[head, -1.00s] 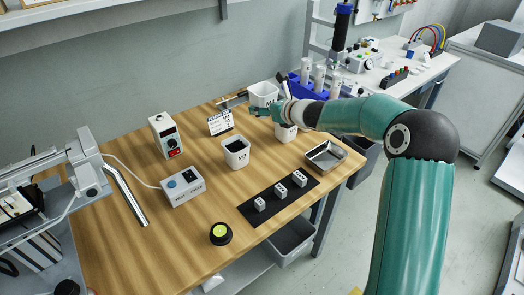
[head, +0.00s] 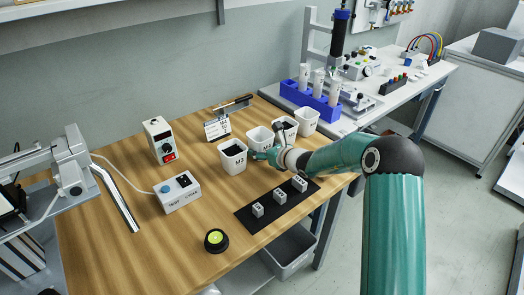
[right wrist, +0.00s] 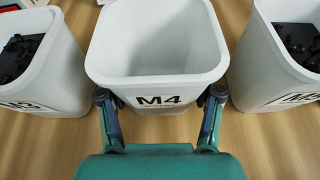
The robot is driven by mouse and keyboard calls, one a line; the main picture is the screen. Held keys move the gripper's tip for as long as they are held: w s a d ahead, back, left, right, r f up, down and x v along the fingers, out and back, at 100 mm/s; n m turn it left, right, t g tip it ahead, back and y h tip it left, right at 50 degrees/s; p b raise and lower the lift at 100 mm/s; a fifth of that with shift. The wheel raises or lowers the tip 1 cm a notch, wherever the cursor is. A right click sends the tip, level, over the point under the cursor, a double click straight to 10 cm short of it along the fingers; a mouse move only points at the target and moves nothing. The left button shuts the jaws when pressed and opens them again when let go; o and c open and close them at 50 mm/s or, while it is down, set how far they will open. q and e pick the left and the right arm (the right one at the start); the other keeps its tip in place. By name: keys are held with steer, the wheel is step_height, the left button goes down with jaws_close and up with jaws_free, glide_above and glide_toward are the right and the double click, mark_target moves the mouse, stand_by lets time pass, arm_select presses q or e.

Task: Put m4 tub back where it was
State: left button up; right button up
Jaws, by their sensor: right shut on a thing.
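The M4 tub (head: 259,137) is a white, square tub with rounded corners, standing upright between the M3 tub (head: 233,156) and the M5 tub (head: 286,127). In the right wrist view the M4 tub (right wrist: 158,40) looks empty, with its label facing me. In the wrist view the fingers (right wrist: 160,97) sit at either side of the label. The tub seems to be at table level, but its base is hidden. My left gripper is out of view.
The M3 (right wrist: 38,60) and M5 (right wrist: 285,60) tubs hold dark parts and stand close on both sides. Another white tub (head: 306,120) stands at the row's far end. A black strip with small blocks (head: 258,210) lies in front.

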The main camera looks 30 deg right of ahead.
steer(key=o, duration=1.3)
steer(key=shift+r, duration=0.1)
steer(key=v, duration=1.2)
steer(key=shift+a, duration=0.1)
